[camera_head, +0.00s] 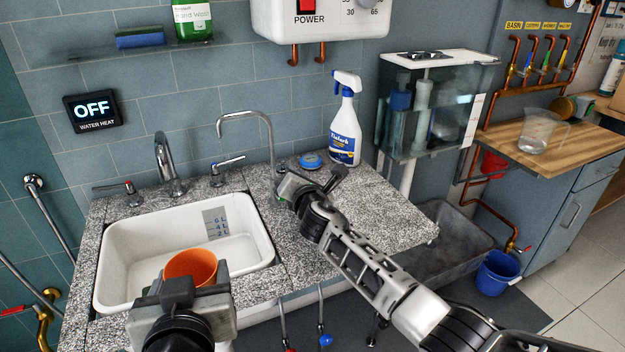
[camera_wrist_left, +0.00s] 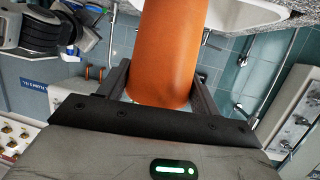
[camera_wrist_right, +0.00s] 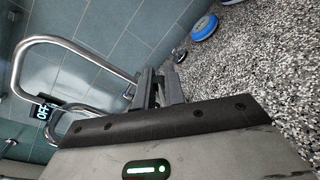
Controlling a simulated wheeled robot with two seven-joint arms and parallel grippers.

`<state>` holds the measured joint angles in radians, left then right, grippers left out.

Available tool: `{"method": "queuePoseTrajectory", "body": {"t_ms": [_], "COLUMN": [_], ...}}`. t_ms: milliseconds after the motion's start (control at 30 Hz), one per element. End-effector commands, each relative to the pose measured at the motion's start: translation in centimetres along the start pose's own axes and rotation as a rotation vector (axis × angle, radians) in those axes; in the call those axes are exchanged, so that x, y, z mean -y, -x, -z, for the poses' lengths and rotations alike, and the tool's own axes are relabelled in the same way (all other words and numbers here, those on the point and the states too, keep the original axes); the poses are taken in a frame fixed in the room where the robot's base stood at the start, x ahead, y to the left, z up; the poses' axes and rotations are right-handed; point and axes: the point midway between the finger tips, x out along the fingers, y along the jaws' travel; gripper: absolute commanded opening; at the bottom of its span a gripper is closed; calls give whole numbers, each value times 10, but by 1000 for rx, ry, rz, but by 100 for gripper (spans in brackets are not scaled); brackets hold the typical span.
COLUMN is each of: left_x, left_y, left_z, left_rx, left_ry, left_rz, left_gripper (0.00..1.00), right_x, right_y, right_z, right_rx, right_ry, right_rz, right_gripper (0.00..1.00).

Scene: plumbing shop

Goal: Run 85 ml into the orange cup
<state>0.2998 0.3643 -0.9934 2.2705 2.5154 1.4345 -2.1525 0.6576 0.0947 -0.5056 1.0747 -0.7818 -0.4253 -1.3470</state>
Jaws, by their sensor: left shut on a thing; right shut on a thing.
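The orange cup (camera_head: 190,267) is held by my left gripper (camera_head: 185,287) near the front edge of the white sink (camera_head: 122,285). In the left wrist view the cup (camera_wrist_left: 168,50) stands between the two fingers. Its inside and any water level are hidden. The thin gooseneck tap (camera_head: 272,150) rises from the counter right of the sink, its spout (camera_head: 219,132) well behind the cup. No stream shows. My right gripper (camera_head: 283,190) is shut at this tap's base; the gripped part is mostly hidden. The right wrist view shows the gooseneck (camera_wrist_right: 80,47) beside the fingers.
A wider sink tap (camera_head: 168,165) stands behind the sink between two lever handles. A spray bottle (camera_head: 345,125) and blue round item (camera_head: 311,161) stand behind my right gripper. The OFF water-heat sign (camera_head: 92,110) hangs left. A clear measuring jug (camera_head: 540,130) stands on the right wooden counter.

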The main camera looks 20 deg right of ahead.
Motion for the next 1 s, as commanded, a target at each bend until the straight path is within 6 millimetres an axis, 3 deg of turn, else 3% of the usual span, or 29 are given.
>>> {"method": "queuePoseTrajectory", "body": {"t_ms": [400, 1000], "left_x": [2, 1], "left_y": [2, 2], "left_z": [4, 5], "left_rx": [-1, -1], "left_ry": [1, 1], "left_rz": [4, 2], "left_gripper": [42, 42], "right_x": [10, 16], "right_y": [-6, -7], "right_z": [11, 12], "right_rx": [-68, -84], "right_ry": [-269, -350], "right_rz": [-5, -4], "right_gripper": [0, 0]}}
